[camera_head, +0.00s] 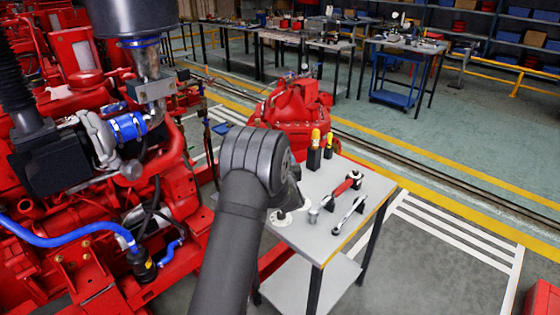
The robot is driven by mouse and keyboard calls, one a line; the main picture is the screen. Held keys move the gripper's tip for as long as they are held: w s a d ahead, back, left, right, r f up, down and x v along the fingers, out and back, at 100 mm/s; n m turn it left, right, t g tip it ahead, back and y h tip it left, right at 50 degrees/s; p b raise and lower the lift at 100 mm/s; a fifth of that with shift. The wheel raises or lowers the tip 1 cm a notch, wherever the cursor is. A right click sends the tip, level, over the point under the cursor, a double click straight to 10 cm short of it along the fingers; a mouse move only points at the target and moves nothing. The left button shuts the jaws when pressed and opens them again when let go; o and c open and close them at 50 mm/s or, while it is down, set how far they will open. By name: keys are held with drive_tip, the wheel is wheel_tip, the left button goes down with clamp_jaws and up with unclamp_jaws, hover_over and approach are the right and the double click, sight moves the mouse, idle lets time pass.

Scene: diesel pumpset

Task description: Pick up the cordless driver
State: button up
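The small grey worktable (335,245) stands beside the red pumpset. Two upright black-and-yellow tools, one (314,150) left of the other (328,146), stand at its back edge. A red-and-black handled tool (346,184) lies near the middle. I cannot tell for certain which of these is the cordless driver. My gripper (291,200) is over the table's left part, left of these tools. It is mostly hidden behind my dark wrist, so its fingers do not show clearly. I see nothing held in it.
A silver wrench-like tool (348,214) and a small metal cylinder (313,215) lie at the table's front. The red pumpset (75,225) with blue hoses crowds the left. A red pump casing (296,105) stands behind the table. Open floor lies to the right.

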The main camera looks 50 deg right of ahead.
drive_tip(key=shift+f+x, duration=0.15)
drive_tip(key=shift+x, duration=0.95)
drive_tip(key=shift+f+x, duration=0.1)
drive_tip(key=shift+x, duration=1)
drive_tip(key=shift+d+r, duration=0.1)
clamp_jaws()
drive_tip(key=shift+r, duration=0.1)
wheel_tip(320, 180, up, 18)
